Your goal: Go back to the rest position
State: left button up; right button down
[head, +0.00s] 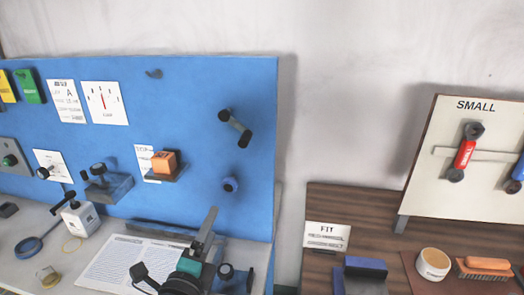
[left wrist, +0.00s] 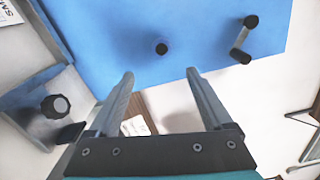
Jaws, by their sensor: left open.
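My left gripper (head: 209,222) is low in the middle of the head view, in front of the lower edge of the blue board (head: 200,100) and above the bench. In the left wrist view my left gripper (left wrist: 158,76) has its two grey fingers spread apart with nothing held between them. The fingers point toward the blue board (left wrist: 110,30), below a dark round knob (left wrist: 162,49) and a crank handle (left wrist: 241,42). My right gripper is not in view.
An open booklet (head: 125,262) lies on the bench left of the gripper. An orange block (head: 164,162) sits on a small board shelf.

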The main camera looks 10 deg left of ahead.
pick_arm(q)
jog(key=s+a+f+n+g+y, duration=0.35)
jog(key=s+f+n+g, duration=0.45)
jog(key=n, duration=0.4)
jog(key=s+d+f+n+g+h, duration=0.2)
jog(key=s+f+n+g, duration=0.1)
jog(key=s, duration=0.5)
jog(key=s+d+f+n+g+h, duration=0.2)
jog(key=s+d+f+n+g, duration=0.15)
jog(key=s, duration=0.45)
notch_tip(320, 180, down, 26)
jog(key=s+b, duration=0.1)
jog(key=b, duration=0.4)
jog(key=s+a+f+g+b, duration=0.1)
jog(key=s+f+b, duration=0.1)
jog(key=s+f, duration=0.6)
jog(key=s+a+f+g+b, duration=0.1)
jog(key=s+a+f+b, duration=0.1)
jog(key=s+f, duration=0.5)
notch_tip(320, 180, down, 4)
jog(key=shift+s+a+r+y, duration=0.25)
jog(key=shift+s+a+y, duration=0.1)
jog(key=shift+y, duration=0.1)
